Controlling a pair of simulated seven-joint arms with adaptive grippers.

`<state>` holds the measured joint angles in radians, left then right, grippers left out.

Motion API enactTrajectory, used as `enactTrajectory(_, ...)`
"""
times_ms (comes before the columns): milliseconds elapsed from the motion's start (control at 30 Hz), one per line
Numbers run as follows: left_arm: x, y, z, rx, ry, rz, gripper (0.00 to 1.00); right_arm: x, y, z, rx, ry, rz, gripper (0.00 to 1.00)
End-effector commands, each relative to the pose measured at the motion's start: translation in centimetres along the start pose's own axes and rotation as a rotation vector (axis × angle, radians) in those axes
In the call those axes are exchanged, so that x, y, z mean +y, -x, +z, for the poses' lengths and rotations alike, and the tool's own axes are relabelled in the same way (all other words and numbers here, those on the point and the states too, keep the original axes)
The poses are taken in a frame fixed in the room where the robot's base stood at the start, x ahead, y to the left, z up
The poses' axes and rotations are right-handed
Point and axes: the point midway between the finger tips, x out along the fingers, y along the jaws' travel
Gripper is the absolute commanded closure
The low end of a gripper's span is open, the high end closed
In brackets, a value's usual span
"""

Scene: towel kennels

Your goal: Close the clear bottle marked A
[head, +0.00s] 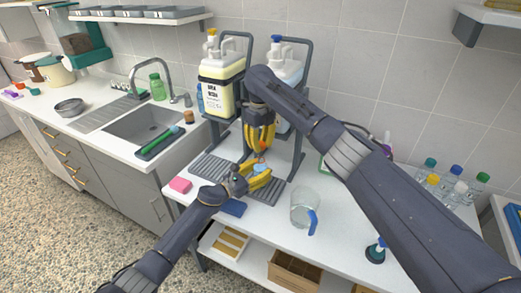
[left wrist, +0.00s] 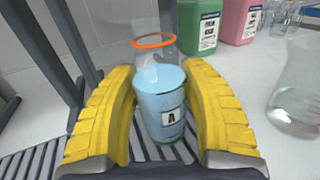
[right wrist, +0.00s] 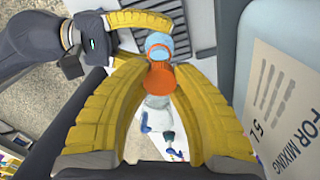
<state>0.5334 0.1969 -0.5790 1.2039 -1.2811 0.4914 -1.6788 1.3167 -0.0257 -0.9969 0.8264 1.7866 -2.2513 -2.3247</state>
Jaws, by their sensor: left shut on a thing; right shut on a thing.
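The clear bottle marked A holds blue liquid and has an orange ring at its neck; it stands upright in the left wrist view (left wrist: 165,105) over a slatted grate. My left gripper (head: 260,176) is shut around its body, one yellow finger on each side. My right gripper (head: 262,143) is above the bottle, pointing down, shut on an orange cap (right wrist: 160,77). In the right wrist view the bottle's top (right wrist: 158,44) shows just beyond the cap. I cannot tell whether cap and bottle touch.
A rack with a yellow canister (head: 221,82) and a pale canister (head: 285,66) stands close behind. A clear jug (head: 304,206) stands to the right of the grate. A pink sponge (head: 180,185) lies left. Several capped bottles (head: 458,187) stand at the far right.

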Motion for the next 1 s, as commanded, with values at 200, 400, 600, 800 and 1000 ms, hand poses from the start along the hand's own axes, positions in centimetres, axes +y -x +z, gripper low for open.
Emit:
enactTrajectory(200,0.0,0.0,0.0,0.001,0.0,0.001,1.0,0.1,-1.9,0.0,-0.001,0.0,0.0,0.85)
enactTrajectory(400,0.0,0.0,0.0,0.001,-0.001,0.001,1.0,0.1,-2.1,0.0,-0.002,0.001,-0.001,0.85)
enactTrajectory(600,0.0,0.0,0.0,0.001,-0.001,0.001,1.0,0.1,-2.0,0.0,-0.002,0.001,-0.001,0.85)
enactTrajectory(800,0.0,0.0,0.0,0.001,-0.001,0.001,1.0,0.1,-2.1,0.0,-0.001,0.001,-0.001,0.85)
enactTrajectory(1000,0.0,0.0,0.0,0.001,-0.001,0.001,1.0,0.1,-2.7,0.0,-0.001,0.001,0.0,0.85)
